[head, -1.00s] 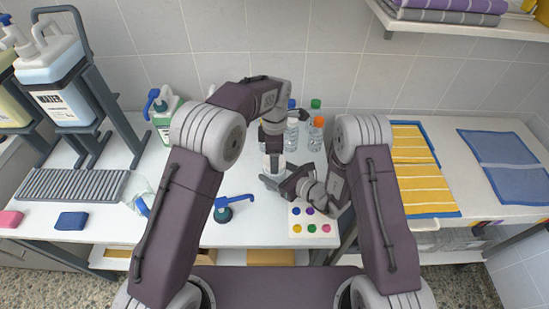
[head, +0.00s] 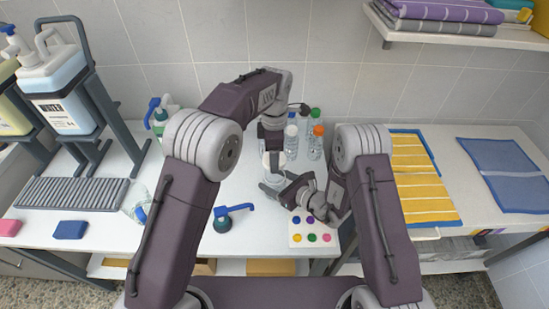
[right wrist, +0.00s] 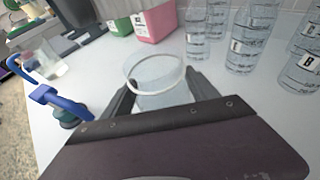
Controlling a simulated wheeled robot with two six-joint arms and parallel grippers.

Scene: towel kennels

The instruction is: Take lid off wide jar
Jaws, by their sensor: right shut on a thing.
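The wide jar (right wrist: 160,88) is clear, with a pale rim, and stands upright on the white table. My right gripper (right wrist: 163,92) is shut on the jar's sides, a finger on each side. In the head view this gripper (head: 272,187) comes in from the right, low at the jar. The arms hide much of the jar in the head view.
Several clear bottles (head: 314,148) with coloured caps stand behind the jar. A card with coloured dots (head: 312,238) lies front right. Yellow striped towels (head: 420,185) lie to the right.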

